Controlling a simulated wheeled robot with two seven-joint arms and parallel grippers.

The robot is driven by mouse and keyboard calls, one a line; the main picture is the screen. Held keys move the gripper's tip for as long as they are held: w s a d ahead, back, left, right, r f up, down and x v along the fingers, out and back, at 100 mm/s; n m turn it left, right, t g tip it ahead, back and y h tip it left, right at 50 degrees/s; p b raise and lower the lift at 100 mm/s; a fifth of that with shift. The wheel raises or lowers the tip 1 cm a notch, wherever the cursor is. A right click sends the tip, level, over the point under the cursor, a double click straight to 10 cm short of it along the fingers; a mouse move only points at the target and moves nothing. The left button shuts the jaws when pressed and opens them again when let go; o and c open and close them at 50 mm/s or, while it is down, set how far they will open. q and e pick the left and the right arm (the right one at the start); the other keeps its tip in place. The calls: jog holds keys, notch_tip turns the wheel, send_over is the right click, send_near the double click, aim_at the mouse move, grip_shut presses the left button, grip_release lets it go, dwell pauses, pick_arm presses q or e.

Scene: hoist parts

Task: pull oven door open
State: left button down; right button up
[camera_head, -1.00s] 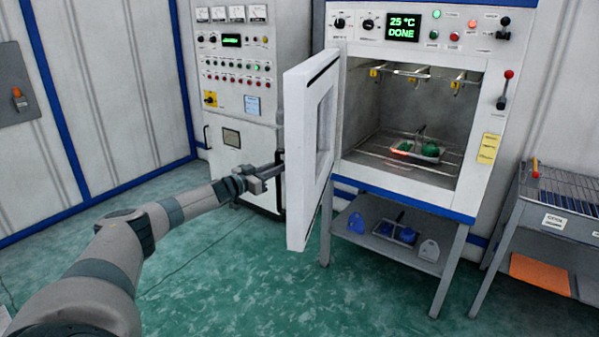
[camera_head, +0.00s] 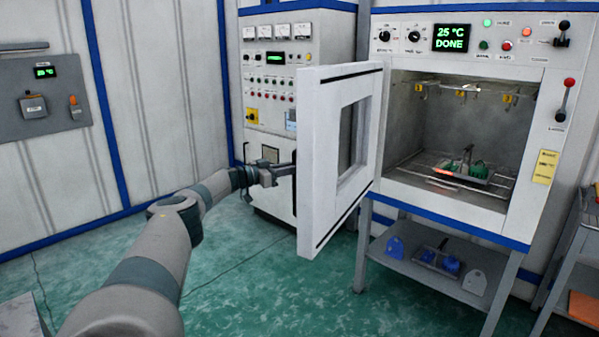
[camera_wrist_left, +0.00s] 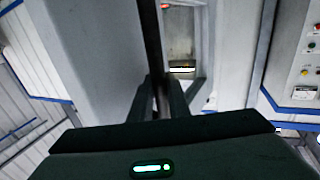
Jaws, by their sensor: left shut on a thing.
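The white oven door (camera_head: 325,160) with its window stands swung open to the left of the oven (camera_head: 450,110) in the head view. My left gripper (camera_head: 284,171) is at the outer face of the door, shut on its dark handle. The handle bar (camera_wrist_left: 150,45) runs up between the fingers in the left wrist view, beside the pale door (camera_wrist_left: 95,60). The oven chamber is in plain view, with a rack holding a tray (camera_head: 463,172) with green parts and hooks above. The display reads 25 °C DONE. My right gripper is not in view.
A control cabinet (camera_head: 275,85) stands behind the door, close to my left gripper. A grey bench (camera_head: 570,250) is at the right edge. Green floor is clear in front.

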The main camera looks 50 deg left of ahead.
pick_arm(q)
jog(key=shift+s+f, duration=0.1)
jog(key=shift+f, duration=0.2)
jog(key=c, duration=1.7)
grip_release()
jog(key=shift+s+a, duration=0.1)
jog(key=shift+c, duration=0.2)
jog(key=shift+o, duration=0.3)
jog(key=shift+s+a+r, duration=0.1)
jog(key=shift+s+a, duration=0.05)
jog(key=shift+s, duration=0.1)
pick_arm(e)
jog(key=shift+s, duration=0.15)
